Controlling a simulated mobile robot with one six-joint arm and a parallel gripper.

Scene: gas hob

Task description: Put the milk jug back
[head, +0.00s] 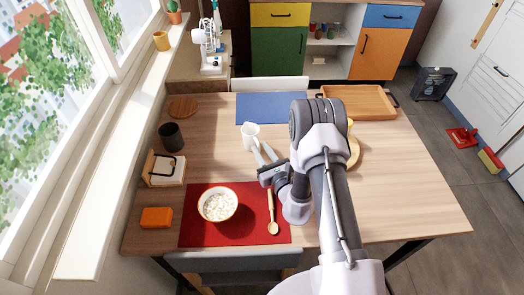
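The white milk jug (250,137) stands upright on the wooden table, left of the middle and just in front of the blue mat (265,108). My gripper (265,152) reaches toward it from the lower right. Its two pale fingers show a gap between them, with nothing visible in it. Their tips are close to the jug's near right side; I cannot tell whether they touch it. My arm covers part of the table's right half.
A bowl of cereal (218,205) and a wooden spoon (271,214) lie on a red mat (238,234) in front. A dark cup (171,137), a napkin holder (165,168) and an orange block (156,217) line the left side. A wooden tray (360,101) is back right. The right front is clear.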

